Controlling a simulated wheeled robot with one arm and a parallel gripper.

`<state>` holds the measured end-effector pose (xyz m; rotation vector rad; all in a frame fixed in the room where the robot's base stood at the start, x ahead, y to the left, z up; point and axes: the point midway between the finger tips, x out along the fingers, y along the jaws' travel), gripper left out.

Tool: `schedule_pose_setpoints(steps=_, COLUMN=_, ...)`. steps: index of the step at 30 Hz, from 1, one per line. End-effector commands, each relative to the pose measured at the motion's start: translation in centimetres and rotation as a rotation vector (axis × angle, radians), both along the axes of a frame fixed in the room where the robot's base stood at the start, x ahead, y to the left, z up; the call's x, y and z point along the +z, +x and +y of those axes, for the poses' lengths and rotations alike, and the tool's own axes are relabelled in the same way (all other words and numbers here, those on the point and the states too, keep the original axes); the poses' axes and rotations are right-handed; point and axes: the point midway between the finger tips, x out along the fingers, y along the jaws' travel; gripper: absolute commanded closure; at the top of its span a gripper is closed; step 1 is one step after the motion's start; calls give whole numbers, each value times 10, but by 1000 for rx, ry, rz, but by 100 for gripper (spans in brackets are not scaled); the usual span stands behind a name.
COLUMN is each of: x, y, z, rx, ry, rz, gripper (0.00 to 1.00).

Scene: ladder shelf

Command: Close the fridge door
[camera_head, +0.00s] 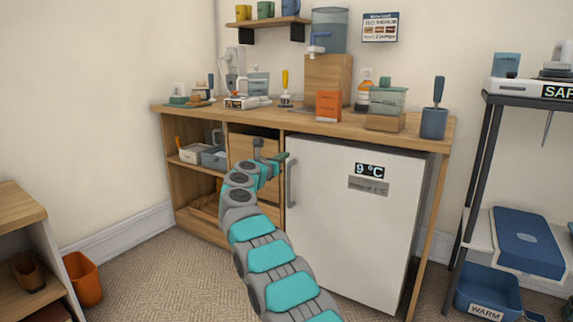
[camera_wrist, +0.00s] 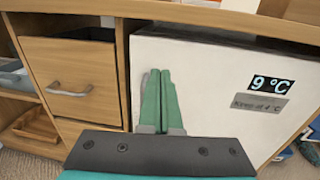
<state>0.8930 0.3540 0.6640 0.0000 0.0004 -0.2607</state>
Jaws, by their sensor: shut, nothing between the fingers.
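The white fridge door (camera_head: 345,220) faces me under the wooden counter, with its upright grey handle (camera_head: 291,183) near its left edge. It also shows in the wrist view (camera_wrist: 210,100). The door looks flush or nearly flush with the cabinet front; I cannot tell whether a small gap remains at its left edge. My gripper (camera_head: 272,152) is just left of the door's upper left corner in the head view. In the wrist view its green fingers (camera_wrist: 160,72) are together and empty, in front of the door's left part. They hide some of the handle area. Contact is unclear.
A wooden drawer (camera_wrist: 75,80) left of the fridge stands slightly open at its top. The counter (camera_head: 215,112) holds an orange box (camera_head: 328,105) and several containers. A dark metal rack (camera_head: 475,180) stands at right, an orange bin (camera_head: 83,278) at left. Carpet between is clear.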

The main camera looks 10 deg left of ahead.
Motion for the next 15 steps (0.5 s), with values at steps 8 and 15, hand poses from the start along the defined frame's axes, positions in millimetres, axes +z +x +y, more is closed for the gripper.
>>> schedule_pose_setpoints(steps=8, x=-2, y=-26, z=10, rx=1, ry=-3, rz=2, gripper=100)
schedule_pose_setpoints(steps=15, x=0, y=-45, z=16, rx=-1, ry=-1, rz=1, gripper=100)
